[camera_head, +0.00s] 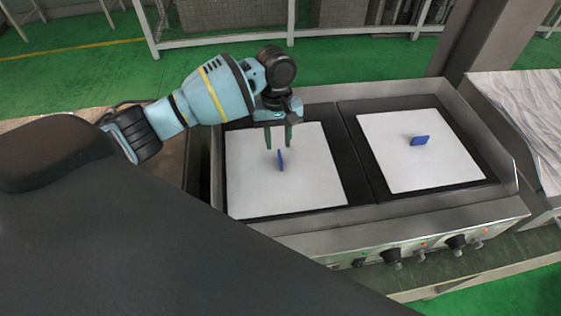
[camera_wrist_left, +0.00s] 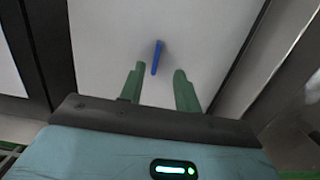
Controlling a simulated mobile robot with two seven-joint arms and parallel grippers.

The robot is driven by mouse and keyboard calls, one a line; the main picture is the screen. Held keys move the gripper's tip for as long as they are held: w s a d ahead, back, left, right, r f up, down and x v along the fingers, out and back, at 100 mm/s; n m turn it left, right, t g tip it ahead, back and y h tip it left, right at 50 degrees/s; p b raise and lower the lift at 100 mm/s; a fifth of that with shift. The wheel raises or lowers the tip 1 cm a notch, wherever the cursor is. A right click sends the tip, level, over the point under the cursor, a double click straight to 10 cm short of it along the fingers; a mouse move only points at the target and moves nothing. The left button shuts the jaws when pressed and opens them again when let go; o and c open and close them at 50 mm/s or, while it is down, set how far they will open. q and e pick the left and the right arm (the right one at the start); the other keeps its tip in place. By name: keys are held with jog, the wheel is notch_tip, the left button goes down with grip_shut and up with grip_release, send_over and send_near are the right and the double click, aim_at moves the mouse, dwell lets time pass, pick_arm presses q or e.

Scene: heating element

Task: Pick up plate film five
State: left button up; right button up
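Two white square plates lie on the dark heating surfaces of a steel hotplate, the left plate (camera_head: 313,187) and the right plate (camera_head: 434,169). Each carries a small upright blue tab, the left tab (camera_head: 281,160) and the right tab (camera_head: 419,141). I cannot tell which one is plate film five. My left gripper (camera_head: 278,142) is over the left plate, close above its tab. In the left wrist view the fingers (camera_wrist_left: 158,85) are open and empty, and the blue tab (camera_wrist_left: 157,58) stands just beyond the fingertips, between their lines. My right gripper is not in view.
The hotplate's steel rim (camera_head: 440,206) stands around both plates, with black knobs (camera_head: 391,256) on its front. A table with a crinkled pale sheet (camera_head: 527,118) is at the right. A white railing (camera_head: 291,30) runs behind over green floor.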

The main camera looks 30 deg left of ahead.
aim_at(280, 156)
pick_arm(q)
jog(key=shift+d+f+b, duration=0.15)
jog(key=shift+f+b, duration=0.05)
jog(key=shift+f, duration=1.55)
jog(key=shift+d+f+b, duration=0.1)
jog(key=shift+f+b, duration=0.1)
jog(key=shift+f, duration=1.55)
jog(key=shift+c, duration=0.2)
grip_shut()
